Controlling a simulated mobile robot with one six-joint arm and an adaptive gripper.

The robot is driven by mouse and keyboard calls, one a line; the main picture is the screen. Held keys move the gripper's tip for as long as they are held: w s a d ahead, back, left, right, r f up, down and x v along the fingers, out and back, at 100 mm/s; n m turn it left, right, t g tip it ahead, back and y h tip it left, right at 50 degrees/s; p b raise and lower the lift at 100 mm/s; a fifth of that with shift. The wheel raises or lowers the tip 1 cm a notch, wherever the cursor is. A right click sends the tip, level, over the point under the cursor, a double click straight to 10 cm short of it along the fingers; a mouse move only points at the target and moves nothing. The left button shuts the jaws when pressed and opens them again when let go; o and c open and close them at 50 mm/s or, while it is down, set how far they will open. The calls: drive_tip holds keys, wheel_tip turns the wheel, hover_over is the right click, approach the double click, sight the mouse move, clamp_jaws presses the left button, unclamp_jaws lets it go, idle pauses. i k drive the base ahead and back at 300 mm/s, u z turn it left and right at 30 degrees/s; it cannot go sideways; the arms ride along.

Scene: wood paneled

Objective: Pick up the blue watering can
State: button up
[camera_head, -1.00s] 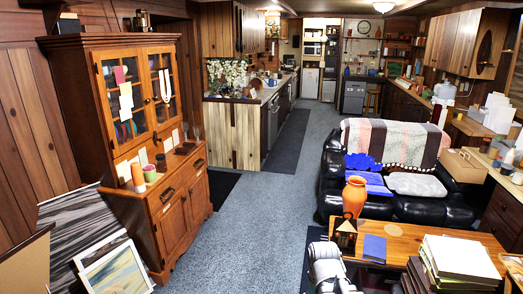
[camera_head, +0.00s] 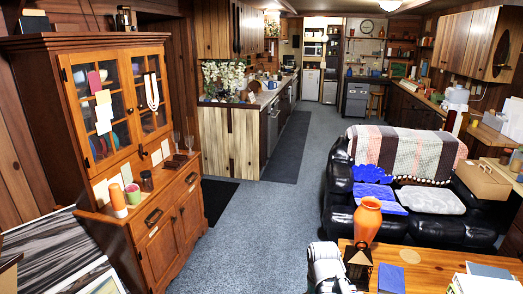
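I cannot clearly make out a blue watering can. A small blue item (camera_head: 272,85) sits on the kitchen counter left of the aisle, too small to identify. A tiny blue shape (camera_head: 347,71) shows at the far back, also unclear. A white and dark part of my arm (camera_head: 328,268) shows at the bottom centre, in front of the wooden table. Its fingertips cannot be made out, and nothing is seen held.
A wooden hutch (camera_head: 160,235) stands at left and a black sofa (camera_head: 440,228) at right. A wooden table (camera_head: 430,272) with an orange vase (camera_head: 367,220), a lantern (camera_head: 358,264) and a blue book (camera_head: 391,278) is close at lower right. The carpeted aisle (camera_head: 262,215) between is clear.

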sight(270, 87)
drive_tip(key=u, duration=0.05)
drive_tip(key=i, duration=6.45)
